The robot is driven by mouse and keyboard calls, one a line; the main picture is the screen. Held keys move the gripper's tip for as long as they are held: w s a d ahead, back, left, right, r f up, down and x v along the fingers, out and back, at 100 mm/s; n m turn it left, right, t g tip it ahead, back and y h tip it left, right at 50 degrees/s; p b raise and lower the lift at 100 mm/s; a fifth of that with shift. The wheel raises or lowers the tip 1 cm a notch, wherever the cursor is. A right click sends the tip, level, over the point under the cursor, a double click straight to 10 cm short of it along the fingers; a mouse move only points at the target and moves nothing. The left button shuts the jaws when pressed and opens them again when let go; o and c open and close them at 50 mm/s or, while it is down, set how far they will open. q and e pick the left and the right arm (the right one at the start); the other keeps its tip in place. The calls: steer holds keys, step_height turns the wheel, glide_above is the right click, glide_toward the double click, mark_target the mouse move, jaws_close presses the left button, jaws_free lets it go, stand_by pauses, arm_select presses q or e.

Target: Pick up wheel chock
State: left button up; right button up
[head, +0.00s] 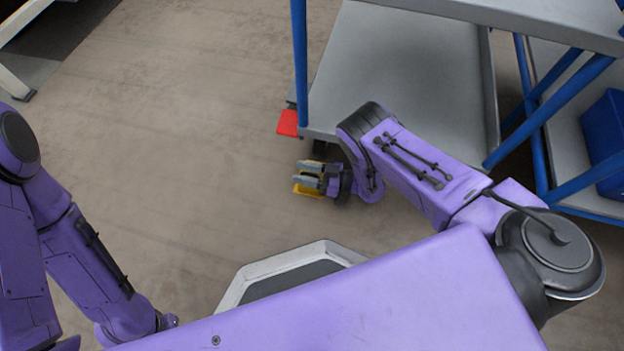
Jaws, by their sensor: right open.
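The yellow wheel chock (306,192) lies on the floor near the front left corner of the grey cart. My right gripper (303,174) is right over it, pointing left, with its two grey fingers apart. The fingers and wrist cover part of the chock, and yellow shows around them. I cannot tell whether the fingers touch it. My left arm comes down the left side of the view, and its gripper does not show.
The grey cart (400,70) with blue posts stands just beyond my right arm. A red piece (288,123) sits at its left corner. Another cart with a blue bin (606,140) is at the right. The floor (180,130) to the left is clear.

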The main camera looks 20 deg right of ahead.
steer(key=shift+w+a, duration=0.1)
steer(key=shift+a, duration=0.05)
jaws_close()
stand_by(1.4)
